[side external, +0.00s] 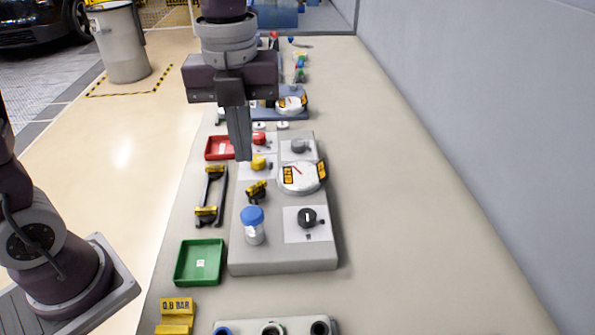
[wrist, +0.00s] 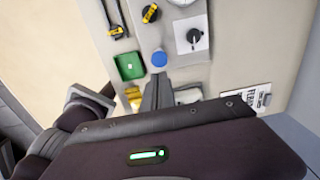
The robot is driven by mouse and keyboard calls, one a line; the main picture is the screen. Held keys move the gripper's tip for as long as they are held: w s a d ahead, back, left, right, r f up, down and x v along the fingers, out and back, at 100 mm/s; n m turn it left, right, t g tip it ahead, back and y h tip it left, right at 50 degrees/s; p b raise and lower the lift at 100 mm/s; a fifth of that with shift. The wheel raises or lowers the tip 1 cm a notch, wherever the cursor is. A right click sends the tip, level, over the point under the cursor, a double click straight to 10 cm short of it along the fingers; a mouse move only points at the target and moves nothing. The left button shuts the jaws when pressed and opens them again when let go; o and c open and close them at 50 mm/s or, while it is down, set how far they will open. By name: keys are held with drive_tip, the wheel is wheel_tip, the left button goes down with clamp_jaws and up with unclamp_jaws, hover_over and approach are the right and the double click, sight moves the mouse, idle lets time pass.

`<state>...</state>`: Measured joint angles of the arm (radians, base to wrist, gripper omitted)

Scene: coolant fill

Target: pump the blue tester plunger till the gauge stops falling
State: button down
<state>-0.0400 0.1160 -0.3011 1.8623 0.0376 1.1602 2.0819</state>
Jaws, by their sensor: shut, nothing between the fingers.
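The blue tester plunger (side external: 252,215) has a round blue cap on a pale cylinder and stands upright at the near left of the grey panel (side external: 283,258). Its blue cap shows in the wrist view (wrist: 159,59), just beyond my fingertips. The round white gauge (side external: 301,177) has a red needle and yellow-black labels and sits farther back on the panel. I cannot read its value. My gripper (side external: 243,157) is shut, empty and pointing down. In the side view its tips are above and behind the plunger, apart from it. They also show in the wrist view (wrist: 158,80).
A black knob (side external: 307,217) on a white plate is right of the plunger. A green tray (side external: 199,262) and a black-yellow handle (side external: 209,197) lie to the left. Red (side external: 259,138) and yellow (side external: 259,163) knobs are behind. The bench's right side is clear.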

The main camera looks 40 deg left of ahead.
idle(0.7)
drive_tip(key=s+a+n+t, duration=0.2)
drive_tip(key=s+n, duration=0.4)
drive_tip(key=n, duration=0.7)
drive_tip(key=s+a+r+n+t, duration=0.1)
drive_tip(key=s+a+n+t, duration=0.2)
drive_tip(key=s+n, duration=0.4)
drive_tip(key=a+n, duration=0.1)
drive_tip(key=n, duration=0.6)
drive_tip(key=shift+s+a+r, duration=0.2)
drive_tip(key=shift+a, duration=0.15)
